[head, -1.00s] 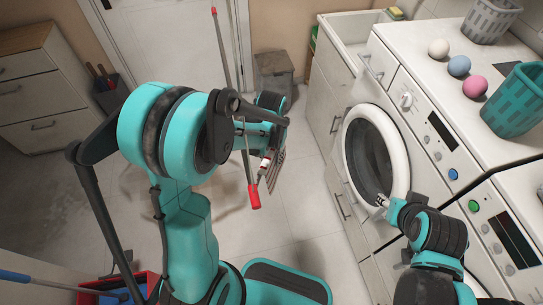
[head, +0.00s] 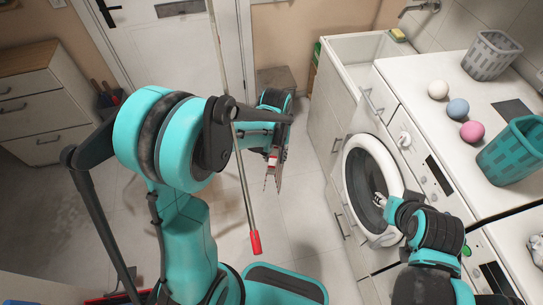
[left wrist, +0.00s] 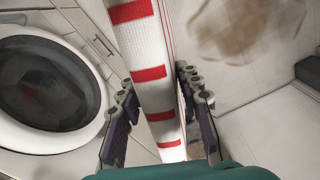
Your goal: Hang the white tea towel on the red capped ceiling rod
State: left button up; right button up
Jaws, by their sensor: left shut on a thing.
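The ceiling rod (head: 244,185) slants down through the head view to a red cap (head: 256,242) at its low end. Its upper end is out of view. My left gripper (head: 272,160) is just right of the rod in the picture, above the cap; their gap in depth is unclear. In the left wrist view, the white tea towel (left wrist: 152,95) with red bars runs between the fingers of my left gripper (left wrist: 160,112), which is shut on it. In the head view the towel (head: 274,180) shows as a thin strip. My right gripper (head: 380,200) is small, its jaws unclear.
A washing machine (head: 408,190) with a round door stands close to my right gripper. Its top carries several dryer balls, a grey basket (head: 492,56) and a teal basket (head: 512,155). A grey bin (head: 277,80) stands near the door (head: 165,50). The floor around the rod is clear.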

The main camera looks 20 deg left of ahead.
pick_arm(q)
jog(key=d+r+n+p, duration=0.2)
jog(key=r+p, duration=0.7)
jog(key=r, duration=0.2)
jog(key=d+r+n+p, duration=0.2)
jog(key=d+r+p, duration=0.1)
jog(key=r+p, duration=0.65)
jog(key=shift+s+a, duration=1.9)
jog(key=shift+a, duration=1.6)
jog(key=shift+s+a, duration=1.85)
jog(key=shift+a, duration=1.65)
notch_tip(320, 180, down, 13)
jog(key=b, duration=1.2)
jog(key=shift+f, duration=0.15)
jog(key=o, duration=1.3)
notch_tip(320, 180, up, 12)
